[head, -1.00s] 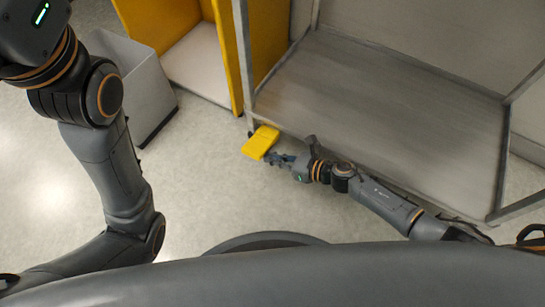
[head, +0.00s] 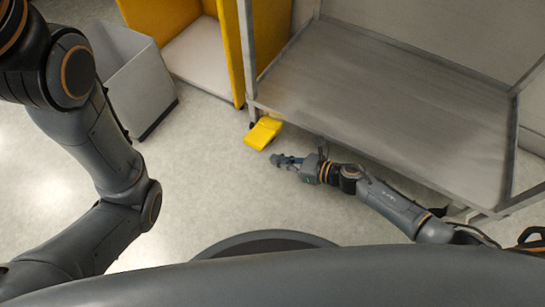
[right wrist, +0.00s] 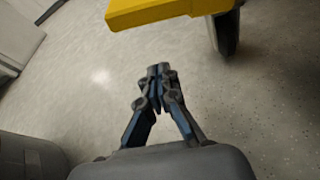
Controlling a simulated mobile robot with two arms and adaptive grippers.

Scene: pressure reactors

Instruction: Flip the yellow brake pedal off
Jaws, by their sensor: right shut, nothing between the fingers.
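The yellow brake pedal (head: 263,133) sticks out at the lower left corner of a grey metal cart (head: 390,95), low above the floor. In the right wrist view the pedal (right wrist: 165,10) crosses the top edge, with a dark caster wheel (right wrist: 227,32) beside it. My right gripper (head: 274,160) is shut and empty, just below and right of the pedal in the head view, apart from it. In the right wrist view its closed fingertips (right wrist: 158,72) point toward the pedal with a gap between. Of my left arm only the links show; its gripper is out of view.
A grey open bin (head: 135,80) stands at the upper left, beside a yellow-sided cabinet (head: 195,45). The cart's frame and shelf edge lie directly above my right arm. The pale floor (head: 210,190) left of the right gripper is clear.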

